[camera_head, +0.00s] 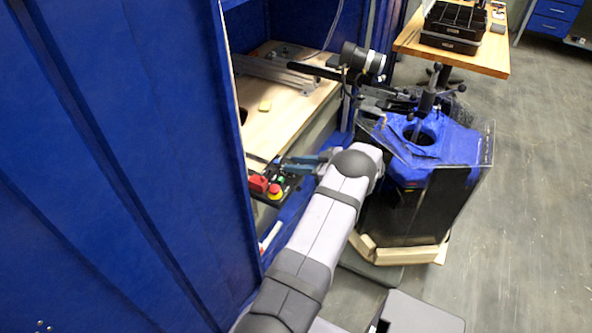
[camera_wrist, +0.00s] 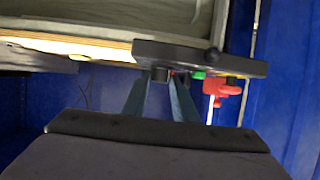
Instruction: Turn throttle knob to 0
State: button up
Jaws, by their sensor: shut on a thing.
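The dark control box (camera_head: 290,184) sits at the front edge of the workbench, beside the blue curtain. It also shows in the wrist view (camera_wrist: 195,56). A small grey knob (camera_wrist: 160,74), apparently the throttle knob, sticks out of its left end there. My gripper (camera_head: 287,164) reaches the box from the right. In the wrist view its two teal fingers (camera_wrist: 163,82) converge at the knob and are shut on it. The fingers hide the knob in the head view, and no scale or pointer is readable.
A red switch (camera_head: 258,184), a green button (camera_head: 281,180) and a red stop button (camera_head: 275,191) are close to my fingers. A blue curtain (camera_head: 120,160) hangs at left. A blue-covered tank (camera_head: 440,150) stands at right. Open floor (camera_head: 535,220) lies beyond it.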

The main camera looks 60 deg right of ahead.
dwell(0.4)
jog(key=o, duration=1)
jog(key=shift+s, duration=0.1)
jog(key=shift+b+v, duration=0.75)
jog(key=shift+v, duration=2.8)
jog(key=shift+n, duration=0.3)
